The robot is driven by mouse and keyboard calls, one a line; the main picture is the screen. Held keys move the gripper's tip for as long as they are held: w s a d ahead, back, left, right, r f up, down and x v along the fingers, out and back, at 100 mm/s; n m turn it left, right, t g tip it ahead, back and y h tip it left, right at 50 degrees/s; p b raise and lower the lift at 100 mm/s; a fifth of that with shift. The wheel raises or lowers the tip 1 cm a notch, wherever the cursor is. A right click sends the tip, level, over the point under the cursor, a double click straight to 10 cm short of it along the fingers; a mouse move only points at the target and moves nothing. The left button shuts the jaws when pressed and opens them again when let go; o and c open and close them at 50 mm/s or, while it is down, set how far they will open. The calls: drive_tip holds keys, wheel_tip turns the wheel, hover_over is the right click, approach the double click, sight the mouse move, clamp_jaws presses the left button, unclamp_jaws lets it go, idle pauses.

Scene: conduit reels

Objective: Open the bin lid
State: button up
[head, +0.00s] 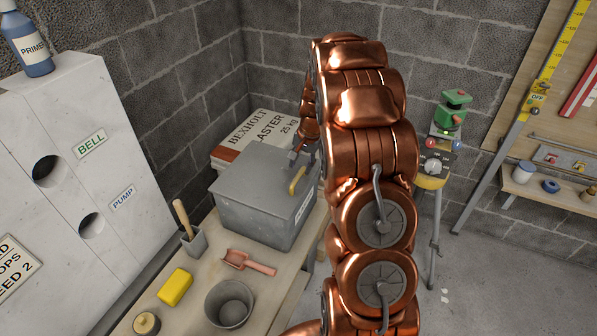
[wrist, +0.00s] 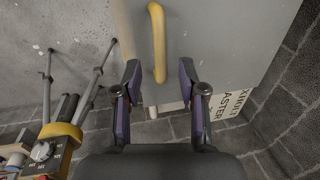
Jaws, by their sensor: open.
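The grey bin (head: 258,215) stands on the bench, and its lid (head: 250,178) is down. A yellow handle (head: 298,181) is on the bin's right side near the top; it also shows in the wrist view (wrist: 157,42). My gripper (head: 303,156) is at the bin's back right corner, partly hidden by my copper arm. In the wrist view my gripper (wrist: 160,74) is open, with its two fingers apart. The near end of the yellow handle shows between the fingertips, and I cannot tell whether they touch it.
Plaster bags (head: 235,140) lie behind the bin.

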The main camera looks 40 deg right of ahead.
sight(298, 176)
drive_tip(key=shift+w+a+f+p, duration=0.2)
drive_tip(key=shift+f+p, duration=0.1)
drive_tip(key=shift+f, duration=0.85)
drive_tip(key=shift+w+a+f+p, duration=0.15)
drive_tip(key=shift+f+p, duration=0.15)
drive_tip(key=shift+f, duration=0.8)
drive_tip(key=shift+d, duration=0.1)
clamp_jaws()
